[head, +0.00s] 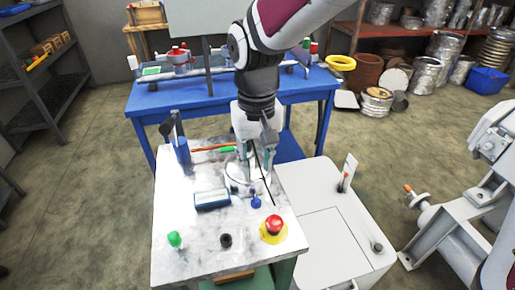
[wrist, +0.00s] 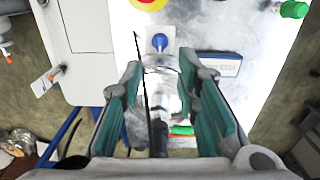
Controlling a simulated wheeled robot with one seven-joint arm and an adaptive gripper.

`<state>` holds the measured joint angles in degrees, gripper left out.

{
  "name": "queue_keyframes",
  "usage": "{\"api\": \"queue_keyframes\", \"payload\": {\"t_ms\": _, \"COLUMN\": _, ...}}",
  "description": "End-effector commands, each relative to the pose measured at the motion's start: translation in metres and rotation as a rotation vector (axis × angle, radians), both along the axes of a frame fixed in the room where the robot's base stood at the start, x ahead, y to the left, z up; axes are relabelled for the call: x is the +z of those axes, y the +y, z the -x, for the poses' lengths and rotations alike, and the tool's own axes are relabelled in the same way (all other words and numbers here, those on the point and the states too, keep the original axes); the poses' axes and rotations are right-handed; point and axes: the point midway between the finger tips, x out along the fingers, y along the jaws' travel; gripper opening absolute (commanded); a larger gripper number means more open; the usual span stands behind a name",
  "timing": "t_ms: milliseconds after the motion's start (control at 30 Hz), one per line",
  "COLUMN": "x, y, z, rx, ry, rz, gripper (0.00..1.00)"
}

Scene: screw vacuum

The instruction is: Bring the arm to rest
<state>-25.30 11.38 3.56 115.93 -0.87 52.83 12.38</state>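My gripper (head: 256,155) points down over the light marbled worktop (head: 175,210) in the head view, below my dark wrist. In the wrist view its two teal-padded fingers (wrist: 160,75) stand apart, so it is open. A clear, shiny round thing (wrist: 160,62) shows below and between the fingers, partly hidden by them. A thin black rod or wire (wrist: 141,72) runs beside the left finger. I see no contact between the pads and a held object. My arm reaches down from the top of the head view.
The worktop bears a red button on yellow (head: 273,227), a green knob (head: 174,239), a black knob (head: 225,240), a blue-framed display (head: 212,199) and a blue knob (head: 255,201). A blue table (head: 140,103) stands behind, a white cabinet (head: 325,235) right. Floor (head: 100,170) is clear left.

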Motion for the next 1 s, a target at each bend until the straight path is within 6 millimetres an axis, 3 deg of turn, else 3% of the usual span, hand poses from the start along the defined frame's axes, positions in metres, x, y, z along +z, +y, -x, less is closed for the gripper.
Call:
{"api": "queue_keyframes", "payload": {"t_ms": 467, "x": 0.012, "y": -0.007, "z": 0.003, "rx": -0.008, "ry": -0.01, "rz": -0.003, "gripper": 0.29}}
{"api": "queue_keyframes", "payload": {"t_ms": 667, "x": 0.069, "y": -0.053, "z": 0.029, "rx": -0.061, "ry": -0.074, "rz": -0.022, "gripper": 0.29}}
{"api": "queue_keyframes", "payload": {"t_ms": 800, "x": 0.112, "y": -0.095, "z": 0.062, "rx": -0.111, "ry": -0.134, "rz": -0.034, "gripper": 0.29}}
{"api": "queue_keyframes", "payload": {"t_ms": 1000, "x": 0.159, "y": -0.146, "z": 0.119, "rx": -0.182, "ry": -0.221, "rz": -0.046, "gripper": 0.29}}
